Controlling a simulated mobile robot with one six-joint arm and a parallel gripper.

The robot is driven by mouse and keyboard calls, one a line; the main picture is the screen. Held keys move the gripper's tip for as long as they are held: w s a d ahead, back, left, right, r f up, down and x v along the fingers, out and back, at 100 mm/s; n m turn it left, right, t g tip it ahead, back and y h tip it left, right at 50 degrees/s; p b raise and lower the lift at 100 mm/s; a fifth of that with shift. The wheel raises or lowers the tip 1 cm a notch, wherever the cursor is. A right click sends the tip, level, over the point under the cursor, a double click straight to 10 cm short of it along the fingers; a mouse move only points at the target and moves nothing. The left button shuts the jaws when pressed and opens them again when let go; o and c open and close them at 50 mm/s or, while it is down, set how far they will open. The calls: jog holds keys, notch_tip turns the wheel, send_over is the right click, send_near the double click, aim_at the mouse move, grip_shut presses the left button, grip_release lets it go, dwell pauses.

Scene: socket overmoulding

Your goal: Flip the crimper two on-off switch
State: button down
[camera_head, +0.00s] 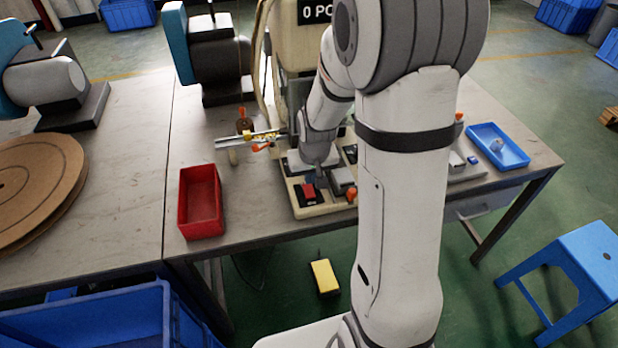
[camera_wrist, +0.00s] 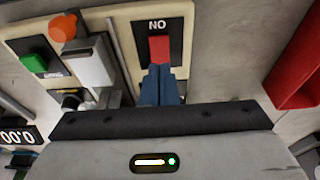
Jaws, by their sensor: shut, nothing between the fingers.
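The on-off switch is a red rocker (camera_wrist: 159,48) on a black plate marked "NO" in the wrist view. In the head view the red switch (camera_head: 309,191) shows at the front of the crimper's beige base (camera_head: 318,211). My gripper (camera_wrist: 158,71) is shut and empty, its blue fingertips right at the near edge of the red rocker. I cannot tell whether they touch it. In the head view my gripper (camera_head: 311,178) points down just behind the switch. Which way the rocker is set is unclear.
A green button (camera_wrist: 35,63) and an orange knob (camera_wrist: 63,27) sit beside the switch panel. A red bin (camera_head: 200,202) stands left of the crimper on the table. A blue tray (camera_head: 498,146) lies at the table's right. Bare table lies between the red bin and the crimper.

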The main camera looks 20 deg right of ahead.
jog(key=s+r, duration=0.4)
jog(key=r, duration=0.4)
jog(key=shift+s, duration=0.35)
jog(key=shift+r, duration=0.1)
